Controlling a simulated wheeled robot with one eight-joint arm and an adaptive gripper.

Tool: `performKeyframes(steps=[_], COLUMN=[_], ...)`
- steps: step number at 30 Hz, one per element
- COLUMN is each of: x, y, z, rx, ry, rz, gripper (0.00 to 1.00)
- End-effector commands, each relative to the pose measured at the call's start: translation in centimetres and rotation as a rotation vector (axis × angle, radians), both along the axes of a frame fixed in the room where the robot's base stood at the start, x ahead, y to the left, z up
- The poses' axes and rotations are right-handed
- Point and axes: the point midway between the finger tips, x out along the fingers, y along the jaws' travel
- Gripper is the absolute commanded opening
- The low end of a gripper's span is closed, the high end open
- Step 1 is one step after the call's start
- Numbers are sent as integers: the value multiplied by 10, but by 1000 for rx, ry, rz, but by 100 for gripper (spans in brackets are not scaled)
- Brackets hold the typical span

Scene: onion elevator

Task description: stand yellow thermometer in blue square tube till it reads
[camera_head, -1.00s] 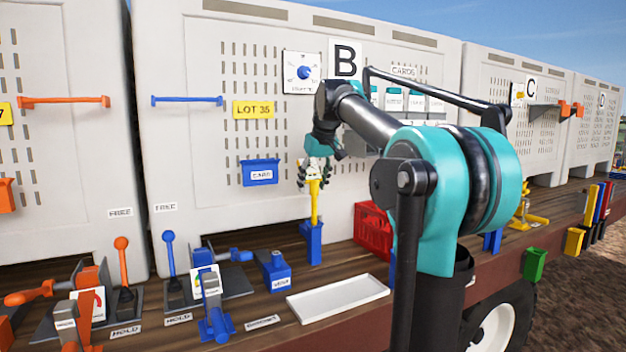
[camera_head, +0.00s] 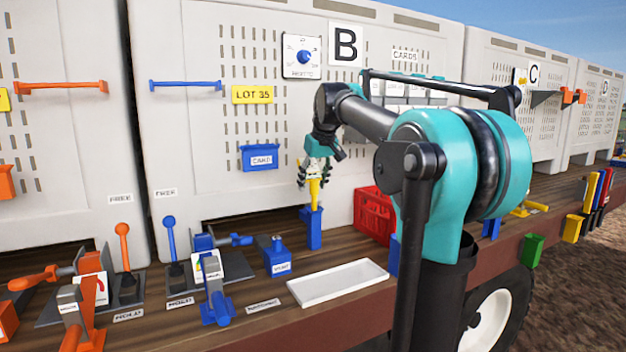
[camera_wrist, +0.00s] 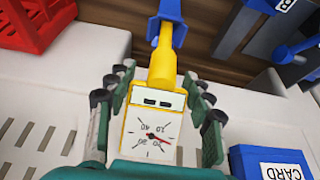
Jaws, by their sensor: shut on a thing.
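The yellow thermometer (camera_head: 314,193) is upright in my gripper (camera_head: 315,174), over the blue square tube (camera_head: 314,232). Its lower end is inside the tube's flared mouth, and how deep it reaches is hidden. In the wrist view the thermometer (camera_wrist: 163,68) shows its white dial with a red needle towards me. My gripper (camera_wrist: 158,92) is shut on it, with fingers along both sides of the dial head. The tube's blue mouth (camera_wrist: 169,28) surrounds the far end of the yellow stem.
A blue card box (camera_head: 261,158) hangs on the bin wall at left of my gripper. A red crate (camera_head: 375,214) stands right of the tube. Blue levers and clamps crowd the left.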

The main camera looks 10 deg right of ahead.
Motion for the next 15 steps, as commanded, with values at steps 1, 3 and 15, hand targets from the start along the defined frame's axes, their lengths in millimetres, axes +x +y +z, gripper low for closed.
performKeyframes(steps=[1, 3, 15], x=[0, 0, 0], y=[0, 0, 0], z=[-1, -2, -3], rx=[0, 0, 0], ry=[0, 0, 0], rz=[0, 0, 0], gripper=[5, 5, 58])
